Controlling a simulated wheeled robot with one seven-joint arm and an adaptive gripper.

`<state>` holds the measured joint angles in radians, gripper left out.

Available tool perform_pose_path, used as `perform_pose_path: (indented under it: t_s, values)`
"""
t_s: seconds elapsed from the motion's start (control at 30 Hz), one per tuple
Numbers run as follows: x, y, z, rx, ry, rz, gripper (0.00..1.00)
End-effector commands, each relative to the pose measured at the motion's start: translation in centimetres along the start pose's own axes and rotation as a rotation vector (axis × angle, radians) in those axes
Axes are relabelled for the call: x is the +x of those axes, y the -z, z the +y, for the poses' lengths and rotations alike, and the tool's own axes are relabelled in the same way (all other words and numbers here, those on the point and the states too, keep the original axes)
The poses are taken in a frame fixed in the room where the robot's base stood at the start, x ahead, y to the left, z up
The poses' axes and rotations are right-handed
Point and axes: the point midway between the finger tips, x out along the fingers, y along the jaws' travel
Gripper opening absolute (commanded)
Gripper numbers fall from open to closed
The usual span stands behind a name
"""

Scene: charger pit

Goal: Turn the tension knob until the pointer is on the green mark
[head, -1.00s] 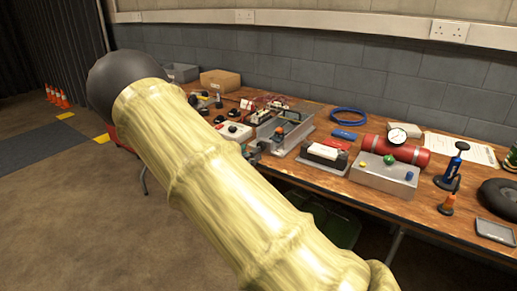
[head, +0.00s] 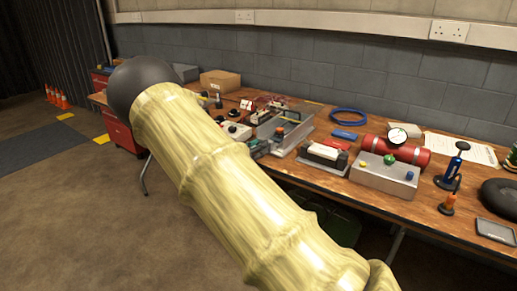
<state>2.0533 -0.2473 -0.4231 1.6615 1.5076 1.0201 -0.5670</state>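I cannot make out a tension knob, pointer or green mark for certain at this size. A grey metal device (head: 284,124) with a raised plate stands mid-bench, partly behind my arm. A light grey box (head: 385,178) carries a green knob (head: 389,160), a yellow knob (head: 364,162) and a blue knob (head: 409,175). My yellow-sleeved arm with its black round joint crosses the view from lower right to upper left. My gripper is not recognisable; it is hidden or out of view.
The wooden bench (head: 327,187) runs along the block wall. A red cylinder (head: 412,153) with a white round gauge (head: 398,136), a blue cable coil (head: 348,116), a cardboard box (head: 220,81) and a blue bottle-shaped tool (head: 453,168) stand on it. Orange cones (head: 57,97) are far left.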

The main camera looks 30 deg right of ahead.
Motion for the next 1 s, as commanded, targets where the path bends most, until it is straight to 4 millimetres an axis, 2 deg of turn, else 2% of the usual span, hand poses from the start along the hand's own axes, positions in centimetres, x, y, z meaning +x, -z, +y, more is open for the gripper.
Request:
perform_pose_path:
  t_s: [0.03, 0.07, 0.47, 1.0]
  values:
    - [-0.01, 0.0, 0.03, 0.0, -0.001, 0.0, 0.16]
    - [-0.01, -0.01, 0.04, 0.0, -0.001, 0.0, 0.1]
    - [0.0, -0.06, 0.08, 0.066, 0.0, -0.009, 0.1]
    - [0.05, -0.17, 0.24, 0.458, 0.007, -0.052, 0.1]
